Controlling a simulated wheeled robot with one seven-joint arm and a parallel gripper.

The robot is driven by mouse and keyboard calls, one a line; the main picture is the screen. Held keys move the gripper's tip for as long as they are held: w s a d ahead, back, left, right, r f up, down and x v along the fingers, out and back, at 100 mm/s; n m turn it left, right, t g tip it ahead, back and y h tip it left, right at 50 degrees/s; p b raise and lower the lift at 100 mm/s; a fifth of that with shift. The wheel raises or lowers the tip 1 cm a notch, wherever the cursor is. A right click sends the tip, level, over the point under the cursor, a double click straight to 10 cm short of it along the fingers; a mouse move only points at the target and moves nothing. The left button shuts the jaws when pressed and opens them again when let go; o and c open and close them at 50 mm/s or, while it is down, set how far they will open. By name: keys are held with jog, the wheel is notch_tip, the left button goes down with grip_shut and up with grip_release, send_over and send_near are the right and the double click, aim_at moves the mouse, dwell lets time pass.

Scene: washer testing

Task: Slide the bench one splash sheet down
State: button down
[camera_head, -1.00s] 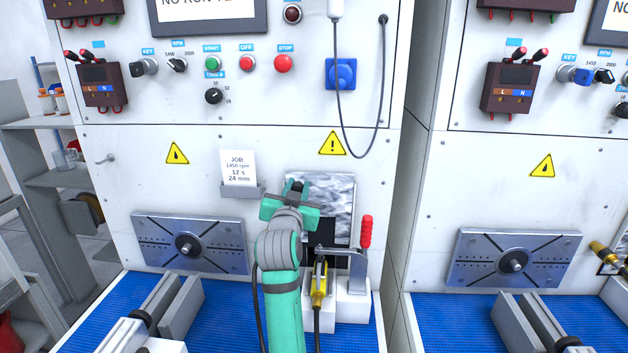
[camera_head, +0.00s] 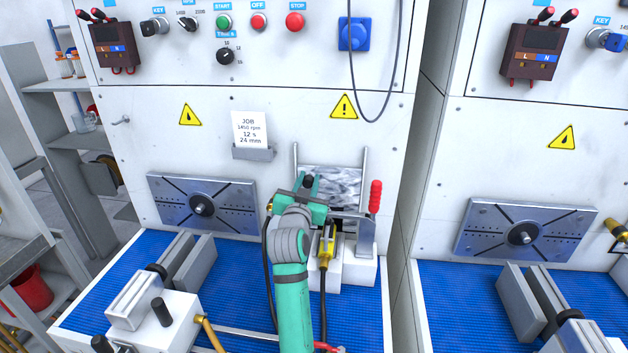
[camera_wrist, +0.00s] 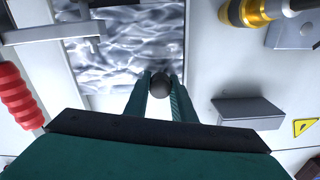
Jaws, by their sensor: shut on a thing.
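The splash sheet of bench one, a grey marbled panel (camera_head: 340,184), stands upright between two thin vertical rails on the left bench's front. The rails rise bare above its top edge. My gripper (camera_head: 308,186) is in front of the sheet's left part and hides some of it. In the wrist view, my gripper's fingers (camera_wrist: 161,88) are shut on a dark round knob (camera_wrist: 160,81) at the sheet's edge. The sheet (camera_wrist: 125,45) fills the upper left there. The sheet's lower part is hidden behind my arm and the clamp.
A red-handled clamp (camera_head: 375,197) and a yellow connector (camera_head: 326,245) stand just right of my arm. A job card (camera_head: 250,128) in its holder is up and left. A slotted metal plate (camera_head: 202,207) is at left. A second bench (camera_head: 530,160) stands to the right.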

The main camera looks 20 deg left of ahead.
jog(key=c, duration=1.5)
grip_release()
jog(key=shift+f, duration=0.4)
jog(key=shift+r, duration=0.1)
jog(key=shift+s, duration=0.1)
jog(key=v, duration=1)
jog(key=shift+s, duration=0.35)
